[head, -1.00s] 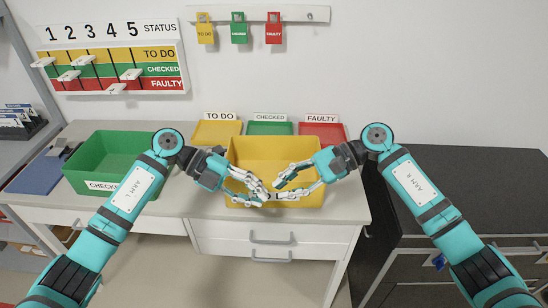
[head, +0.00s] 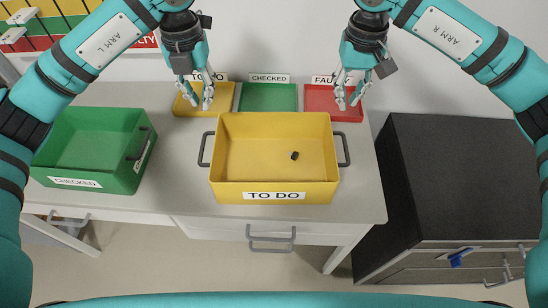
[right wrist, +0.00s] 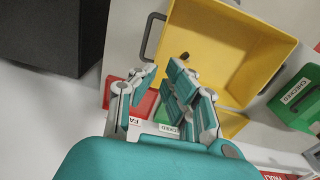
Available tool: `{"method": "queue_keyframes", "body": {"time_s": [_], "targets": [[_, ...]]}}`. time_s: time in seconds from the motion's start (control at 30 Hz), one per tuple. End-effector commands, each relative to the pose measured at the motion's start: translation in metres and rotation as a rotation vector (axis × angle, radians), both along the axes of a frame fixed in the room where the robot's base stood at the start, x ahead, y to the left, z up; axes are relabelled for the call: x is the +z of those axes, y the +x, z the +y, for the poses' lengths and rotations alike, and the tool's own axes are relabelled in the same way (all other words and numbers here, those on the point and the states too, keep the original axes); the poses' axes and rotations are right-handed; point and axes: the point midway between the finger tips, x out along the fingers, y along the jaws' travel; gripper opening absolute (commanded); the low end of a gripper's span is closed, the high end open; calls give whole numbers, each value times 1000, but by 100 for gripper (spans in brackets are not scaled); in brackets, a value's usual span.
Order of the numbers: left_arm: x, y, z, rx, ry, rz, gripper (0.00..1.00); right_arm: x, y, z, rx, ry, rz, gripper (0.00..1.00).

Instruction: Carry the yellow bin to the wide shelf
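The yellow bin (head: 275,187), labelled TO DO, stands upright on the table, with grey handles on its left and right sides. A small dark object (head: 295,156) lies inside it. The bin also shows in the right wrist view (right wrist: 225,50). My left gripper (head: 202,106) points down above the yellow tray, behind and left of the bin, apart from it and empty. My right gripper (head: 348,104) points down above the red tray, behind and right of the bin. Its fingers stand apart and empty in the right wrist view (right wrist: 163,69). I cannot identify the wide shelf.
A green CHECKED bin (head: 90,137) stands left of the yellow bin. Small yellow (head: 222,98), green (head: 268,97) and red (head: 320,96) trays lie behind it. A dark cabinet (head: 455,180) stands right of the table. Open floor shows in front.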

Motion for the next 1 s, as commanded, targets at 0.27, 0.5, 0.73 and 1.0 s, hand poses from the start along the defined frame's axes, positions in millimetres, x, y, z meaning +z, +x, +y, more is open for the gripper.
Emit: {"method": "queue_keyframes", "body": {"time_s": [0.27, 0.5, 0.73, 1.0], "targets": [[-20, 0, 0, 1, -1, 4, 10, -20, 0, 0, -1, 2, 4, 10], [-66, -1, 0, 0, -2, 5, 10, -66, -1, 0, -1, 2, 5, 10], [-112, -1, 0, 0, -2, 5, 10, -112, -1, 1, -2, 2, 6, 10], [-157, 0, -1, 0, -3, 2, 10, -157, 0, 1, -2, 3, 4, 10]]}}
